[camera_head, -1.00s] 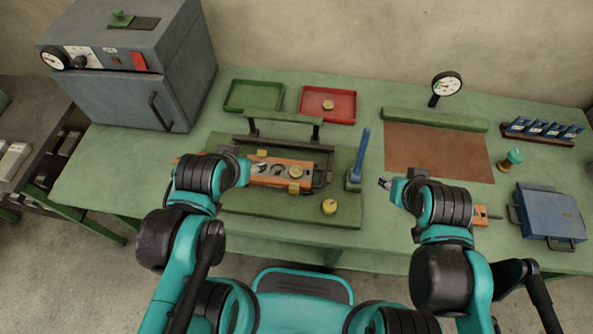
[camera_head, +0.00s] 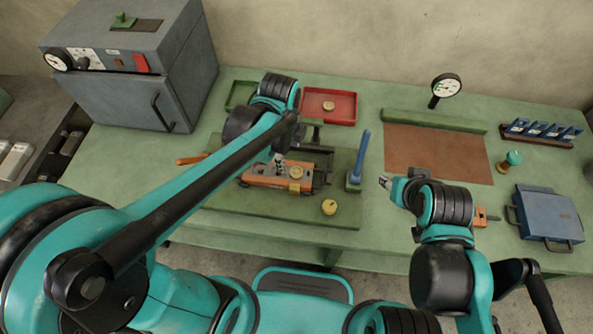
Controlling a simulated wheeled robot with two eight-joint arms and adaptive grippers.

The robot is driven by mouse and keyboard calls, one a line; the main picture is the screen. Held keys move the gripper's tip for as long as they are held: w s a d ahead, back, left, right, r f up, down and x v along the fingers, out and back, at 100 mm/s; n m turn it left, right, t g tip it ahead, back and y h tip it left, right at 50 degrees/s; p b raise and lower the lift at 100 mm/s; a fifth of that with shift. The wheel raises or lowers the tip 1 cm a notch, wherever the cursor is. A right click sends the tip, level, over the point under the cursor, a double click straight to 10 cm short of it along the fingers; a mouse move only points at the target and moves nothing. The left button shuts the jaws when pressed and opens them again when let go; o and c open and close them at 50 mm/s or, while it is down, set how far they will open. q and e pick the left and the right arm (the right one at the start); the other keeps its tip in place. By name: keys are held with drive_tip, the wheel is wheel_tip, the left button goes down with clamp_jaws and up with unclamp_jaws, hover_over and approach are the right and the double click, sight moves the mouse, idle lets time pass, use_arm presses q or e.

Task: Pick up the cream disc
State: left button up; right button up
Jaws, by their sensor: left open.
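Small yellowish-cream discs show in several places. One disc (camera_head: 295,173) lies on the orange-brown block (camera_head: 262,180) of the fixture, one (camera_head: 328,105) in the red tray, and a yellower round piece (camera_head: 329,207) on the green base plate in front. I cannot tell for sure which is the cream disc. My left gripper (camera_head: 279,162) is open and points down over the orange-brown block, just left of the disc on it. Its arm hides part of the fixture. My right gripper (camera_head: 384,183) hangs over the table right of the fixture; its fingertips are too small to read.
The red tray (camera_head: 343,121) stands behind the fixture; my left arm partly covers the green tray (camera_head: 238,92). A blue upright handle (camera_head: 361,155) stands right of the fixture. A grey oven (camera_head: 127,95) is at left, a blue box (camera_head: 547,216) at right. The brown mat (camera_head: 437,152) is clear.

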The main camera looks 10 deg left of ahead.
sight(296, 172)
use_arm(q)
drive_tip(key=d+f+m, duration=0.1)
drive_tip(key=m, duration=0.1)
drive_tip(key=w+d+f+m+g, duration=0.1)
drive_tip(key=m, duration=0.1)
drive_tip(key=shift+w+d+f+m, duration=0.1)
drive_tip(key=shift+d+f+m, duration=0.1)
drive_tip(key=shift+f+m, duration=0.15)
wheel_tip(296, 172, down, 3)
drive_tip(key=shift+r+b, duration=0.15)
drive_tip(key=shift+b, duration=0.35)
drive_tip(key=f, duration=0.1)
drive_tip(key=f+b, duration=0.1)
drive_tip(key=f, duration=0.1)
drive_tip(key=f+b, duration=0.1)
drive_tip(key=f, duration=0.1)
drive_tip(key=shift+w+a, duration=0.2)
drive_tip(key=shift+a, duration=0.05)
drive_tip(key=shift+c, duration=1)
drive_tip(key=shift+s, duration=0.15)
drive_tip(key=c, duration=0.9)
